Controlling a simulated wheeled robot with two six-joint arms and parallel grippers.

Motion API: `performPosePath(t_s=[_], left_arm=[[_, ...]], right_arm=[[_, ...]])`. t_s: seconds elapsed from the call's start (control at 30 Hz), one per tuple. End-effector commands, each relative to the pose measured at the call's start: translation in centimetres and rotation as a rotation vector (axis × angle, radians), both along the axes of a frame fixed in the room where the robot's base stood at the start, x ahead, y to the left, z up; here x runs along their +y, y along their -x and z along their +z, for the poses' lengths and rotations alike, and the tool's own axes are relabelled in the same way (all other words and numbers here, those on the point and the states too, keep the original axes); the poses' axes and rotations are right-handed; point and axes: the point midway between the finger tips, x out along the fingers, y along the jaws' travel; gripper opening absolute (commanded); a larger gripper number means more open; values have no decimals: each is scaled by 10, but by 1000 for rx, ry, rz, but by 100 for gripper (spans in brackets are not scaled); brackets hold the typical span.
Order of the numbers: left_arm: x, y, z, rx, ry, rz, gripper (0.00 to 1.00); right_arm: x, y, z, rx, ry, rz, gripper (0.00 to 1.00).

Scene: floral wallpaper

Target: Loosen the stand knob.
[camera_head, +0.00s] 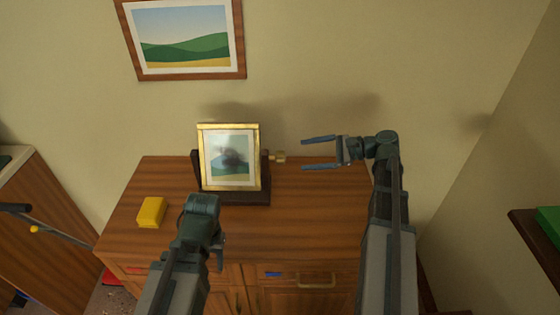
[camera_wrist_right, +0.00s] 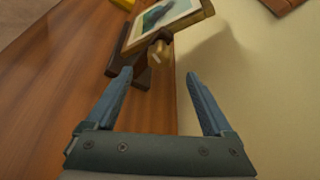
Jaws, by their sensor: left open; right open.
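A gold-framed picture (camera_head: 230,158) sits in a dark wooden stand (camera_head: 236,197) on the cabinet top. The brass stand knob (camera_head: 278,157) sticks out from the stand's right side. My right gripper (camera_head: 304,153) is open and empty to the right of the knob, with its fingers pointing left toward it. In the right wrist view the knob (camera_wrist_right: 158,52) shows ahead of the open fingers (camera_wrist_right: 158,78), apart from them. My left gripper (camera_head: 201,205) is in front of the stand; its fingers are mostly hidden behind its own wrist.
The wooden cabinet (camera_head: 310,225) has free room on its right side. A yellow block (camera_head: 151,212) lies on its left. A landscape picture (camera_head: 185,40) hangs on the wall behind. A shelf with a green item (camera_head: 549,222) is at far right.

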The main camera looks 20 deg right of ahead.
Motion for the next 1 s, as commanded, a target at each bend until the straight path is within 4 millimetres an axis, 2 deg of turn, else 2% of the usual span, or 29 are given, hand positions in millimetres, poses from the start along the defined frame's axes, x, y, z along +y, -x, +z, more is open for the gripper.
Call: performPosePath(t_s=[0.03,0.2,0.43,0.63,0.97,1.0], left_arm=[[0,0,-8,0,0,0,50],[0,0,-19,0,0,0,50],[0,0,-29,0,0,0,50],[0,0,-32,0,0,0,50],[0,0,-32,0,0,0,50],[0,0,-32,0,0,0,50]], right_arm=[[11,-5,-8,0,0,4,86],[40,-20,-19,0,0,4,86],[68,-36,-29,0,0,2,86],[79,-42,-32,0,1,1,86],[81,-44,-32,0,1,-1,86],[81,-44,-32,0,1,-1,81]])
